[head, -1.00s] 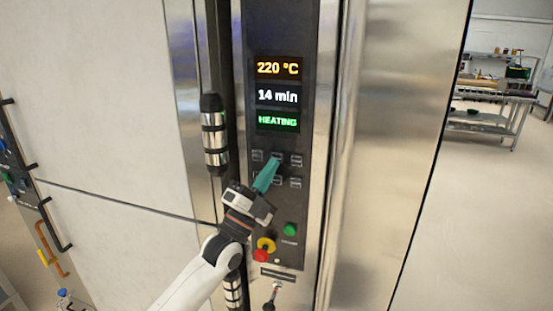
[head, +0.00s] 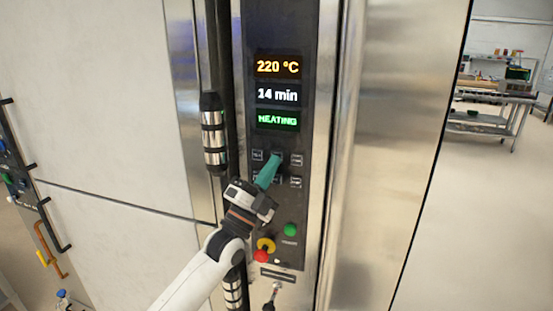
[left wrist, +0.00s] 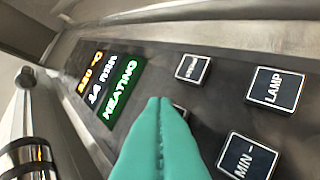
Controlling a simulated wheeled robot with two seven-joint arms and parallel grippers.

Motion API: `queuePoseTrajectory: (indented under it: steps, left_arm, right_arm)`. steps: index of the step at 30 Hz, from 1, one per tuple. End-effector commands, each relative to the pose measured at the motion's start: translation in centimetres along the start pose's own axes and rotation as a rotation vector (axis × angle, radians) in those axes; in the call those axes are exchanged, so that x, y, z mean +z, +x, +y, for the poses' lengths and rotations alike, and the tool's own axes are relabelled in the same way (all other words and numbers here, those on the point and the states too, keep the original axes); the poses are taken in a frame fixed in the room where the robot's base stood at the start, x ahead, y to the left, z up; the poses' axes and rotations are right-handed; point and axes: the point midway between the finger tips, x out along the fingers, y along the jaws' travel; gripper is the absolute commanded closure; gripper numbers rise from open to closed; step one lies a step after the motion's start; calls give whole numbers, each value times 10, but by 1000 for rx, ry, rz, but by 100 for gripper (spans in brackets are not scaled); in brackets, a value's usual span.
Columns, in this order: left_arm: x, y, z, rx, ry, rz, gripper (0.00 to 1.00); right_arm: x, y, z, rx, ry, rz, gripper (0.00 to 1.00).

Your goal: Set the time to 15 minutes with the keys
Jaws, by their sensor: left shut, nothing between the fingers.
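The control panel (head: 277,220) has a display reading 220 °C, 14 min (head: 278,94) and HEATING. Below it are two rows of small dark keys. My left gripper (head: 276,157) is shut and empty, its teal fingertips at the upper middle key. In the left wrist view the fingertips (left wrist: 160,103) cover most of that key (left wrist: 180,111), so its label is hidden. I cannot tell whether they touch it. The MIN - key (left wrist: 247,157) lies below it on the panel, and the LAMP key (left wrist: 275,88) is at lower right. My right gripper is out of view.
A vertical door handle (head: 214,135) stands just left of the panel. A green button (head: 290,229) and a red knob with a yellow collar (head: 263,252) sit below the keys. A steel table (head: 490,105) stands far right, with open floor before it.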

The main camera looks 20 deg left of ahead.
Motion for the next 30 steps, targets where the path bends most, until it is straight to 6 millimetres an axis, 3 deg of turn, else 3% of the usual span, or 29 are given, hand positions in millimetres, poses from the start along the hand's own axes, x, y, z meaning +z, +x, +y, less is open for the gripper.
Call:
queuePoseTrajectory:
  steps: [17, 30]
  left_arm:
    - [-2, 3, -1, 0, 0, 0, 100]
    - [7, -9, 7, 0, 0, 0, 100]
  right_arm:
    - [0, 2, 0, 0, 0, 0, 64]
    - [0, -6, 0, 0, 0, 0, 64]
